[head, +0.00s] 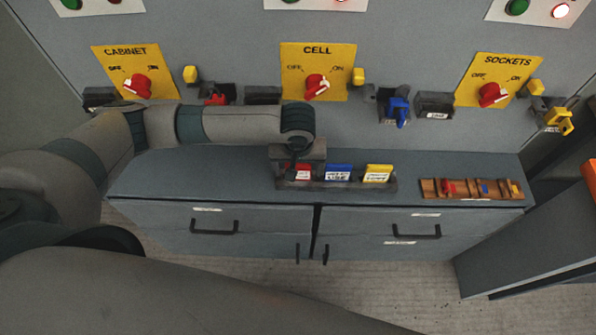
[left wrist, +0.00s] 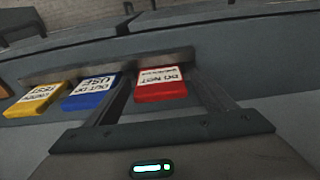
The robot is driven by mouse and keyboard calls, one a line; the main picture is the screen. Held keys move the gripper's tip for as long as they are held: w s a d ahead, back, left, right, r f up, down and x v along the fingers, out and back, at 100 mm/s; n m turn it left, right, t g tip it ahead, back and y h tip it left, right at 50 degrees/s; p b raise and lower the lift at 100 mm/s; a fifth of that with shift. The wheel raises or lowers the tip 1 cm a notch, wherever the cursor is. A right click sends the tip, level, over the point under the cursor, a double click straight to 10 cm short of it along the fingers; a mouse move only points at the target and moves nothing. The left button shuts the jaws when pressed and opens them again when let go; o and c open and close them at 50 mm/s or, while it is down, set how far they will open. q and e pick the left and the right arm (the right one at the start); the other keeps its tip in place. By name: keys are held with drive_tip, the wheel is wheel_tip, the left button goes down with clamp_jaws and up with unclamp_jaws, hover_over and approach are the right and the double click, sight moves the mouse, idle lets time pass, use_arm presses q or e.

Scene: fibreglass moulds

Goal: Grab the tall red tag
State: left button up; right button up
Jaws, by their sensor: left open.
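The tall red tag (head: 300,172) stands at the left end of a dark rack (head: 392,186) on the grey cabinet top, beside a blue tag (head: 338,171) and a yellow tag (head: 378,173). In the left wrist view the red tag (left wrist: 161,87) has a white label reading "DO NOT" and smaller blurred text. My left gripper (left wrist: 165,82) is open, its two fingers on either side of the red tag. I cannot tell whether they touch it. In the head view my left gripper (head: 297,160) is at the rack and partly covers the red tag. My right gripper is not visible.
A wooden rack (head: 430,187) with small red, blue and yellow pieces lies to the right. The wall behind carries yellow switch plates (head: 318,50), a blue padlock-like piece (head: 398,110) and dark holders. The cabinet top between the two racks is clear.

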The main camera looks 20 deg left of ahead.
use_arm(q)
drive_tip(key=c, duration=1.1)
drive_tip(key=shift+c, duration=0.2)
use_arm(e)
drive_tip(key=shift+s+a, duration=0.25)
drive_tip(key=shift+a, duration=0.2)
use_arm(q)
drive_tip(key=shift+r, duration=0.15)
